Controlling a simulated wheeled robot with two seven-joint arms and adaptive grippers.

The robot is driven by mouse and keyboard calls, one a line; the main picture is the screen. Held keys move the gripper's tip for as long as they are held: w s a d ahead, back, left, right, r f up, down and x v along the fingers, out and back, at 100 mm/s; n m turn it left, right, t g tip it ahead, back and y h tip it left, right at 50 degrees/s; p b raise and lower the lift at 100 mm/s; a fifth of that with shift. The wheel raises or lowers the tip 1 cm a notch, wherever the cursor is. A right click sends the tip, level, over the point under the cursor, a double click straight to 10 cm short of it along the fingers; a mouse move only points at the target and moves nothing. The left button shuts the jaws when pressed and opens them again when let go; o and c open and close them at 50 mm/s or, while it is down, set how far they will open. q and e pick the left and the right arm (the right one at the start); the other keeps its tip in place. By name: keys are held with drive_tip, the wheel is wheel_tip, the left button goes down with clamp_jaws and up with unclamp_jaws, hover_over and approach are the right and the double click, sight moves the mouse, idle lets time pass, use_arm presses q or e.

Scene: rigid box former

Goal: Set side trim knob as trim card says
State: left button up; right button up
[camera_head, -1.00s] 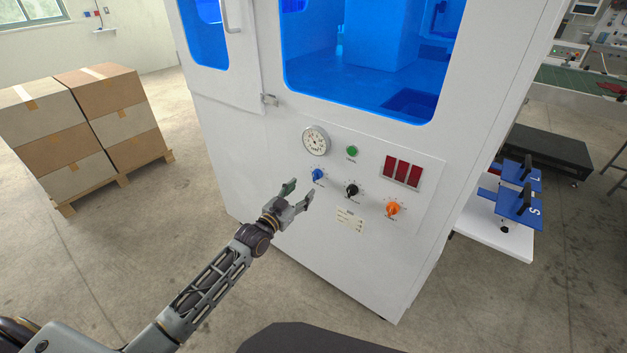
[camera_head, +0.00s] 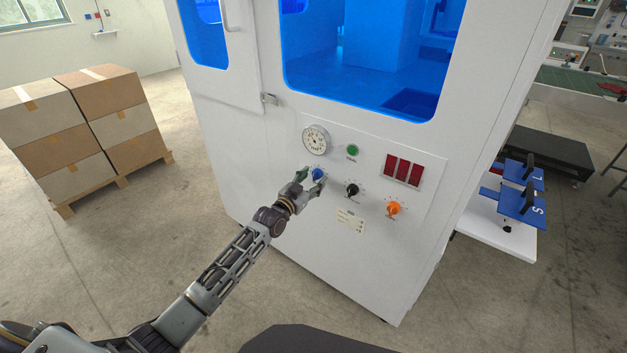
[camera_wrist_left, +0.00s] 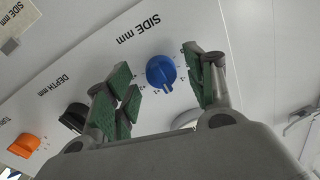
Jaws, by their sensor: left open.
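The blue side knob (camera_head: 318,174) sits on the white machine's control panel, below the round gauge. In the left wrist view the blue knob (camera_wrist_left: 161,72) is under the label "SIDE mm", with small scale marks around it. My left gripper (camera_head: 312,180) is open at the knob, one finger on each side of it. In the wrist view gaps show between the fingers and the knob. The trim card (camera_head: 350,221) is a small pale card on the panel below the black knob; its writing is too small to read. My right gripper is not in view.
A black depth knob (camera_head: 352,190) and an orange knob (camera_head: 393,208) sit to the right of the blue one. A green button (camera_head: 352,150), a gauge (camera_head: 316,140) and red displays (camera_head: 402,171) are above. Stacked boxes (camera_head: 85,130) stand at left on a pallet.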

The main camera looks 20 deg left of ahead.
use_arm(q)
drive_tip(key=shift+w+d, duration=0.1)
drive_tip(key=shift+w, duration=0.35)
drive_tip(key=shift+c, duration=0.4)
drive_tip(key=c, duration=0.9)
